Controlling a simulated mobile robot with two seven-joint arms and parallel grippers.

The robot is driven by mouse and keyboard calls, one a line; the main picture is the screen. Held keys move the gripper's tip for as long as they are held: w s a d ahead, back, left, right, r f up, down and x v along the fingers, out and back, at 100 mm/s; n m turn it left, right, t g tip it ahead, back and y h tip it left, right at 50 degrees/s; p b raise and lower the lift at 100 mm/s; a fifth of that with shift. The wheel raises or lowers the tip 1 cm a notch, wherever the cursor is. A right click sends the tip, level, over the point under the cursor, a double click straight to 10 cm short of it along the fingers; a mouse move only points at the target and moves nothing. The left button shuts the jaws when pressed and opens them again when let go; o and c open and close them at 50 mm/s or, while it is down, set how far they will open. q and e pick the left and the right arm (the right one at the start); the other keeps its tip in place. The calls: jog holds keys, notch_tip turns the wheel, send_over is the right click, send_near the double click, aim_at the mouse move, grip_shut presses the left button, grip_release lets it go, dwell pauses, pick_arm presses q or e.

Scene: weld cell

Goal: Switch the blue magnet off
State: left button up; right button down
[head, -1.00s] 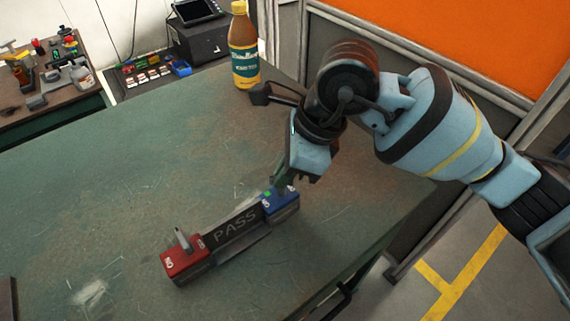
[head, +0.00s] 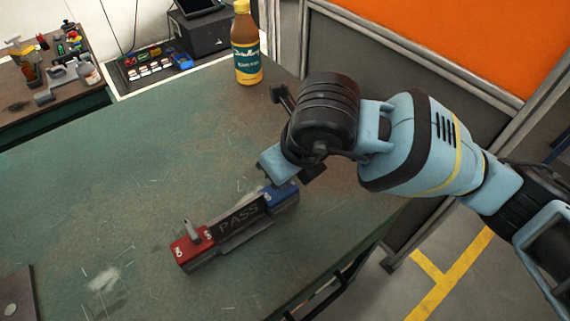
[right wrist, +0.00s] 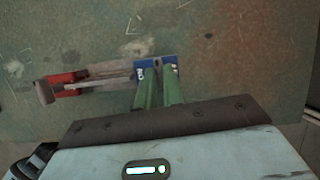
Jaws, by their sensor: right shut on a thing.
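The blue magnet (head: 284,198) sits at the right end of a dark plate marked PASS (head: 240,215) on the green table. The red magnet (head: 190,252), with an upright grey lever, sits at its left end. My right gripper (right wrist: 158,72) is over the blue magnet, which also shows in the right wrist view (right wrist: 168,71). Its green fingers are shut on the blue magnet's lever, mostly hidden between them. In the head view, my wrist covers the fingers and part of the blue magnet's top. I cannot read its lever position. My left gripper is not in view.
A bottle (head: 246,45) stands at the table's far edge. A dark flat piece (head: 14,296) lies at the near left. The table (head: 110,200) is otherwise mostly clear. A side bench (head: 50,90) with small tools is at the far left.

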jog(key=shift+r+m, duration=0.1)
jog(key=shift+m, duration=0.4)
jog(key=c, duration=1.5)
grip_release()
jog(key=shift+p+v, duration=0.3)
jog(key=shift+v, duration=3.6)
jog(key=shift+s+a, duration=0.15)
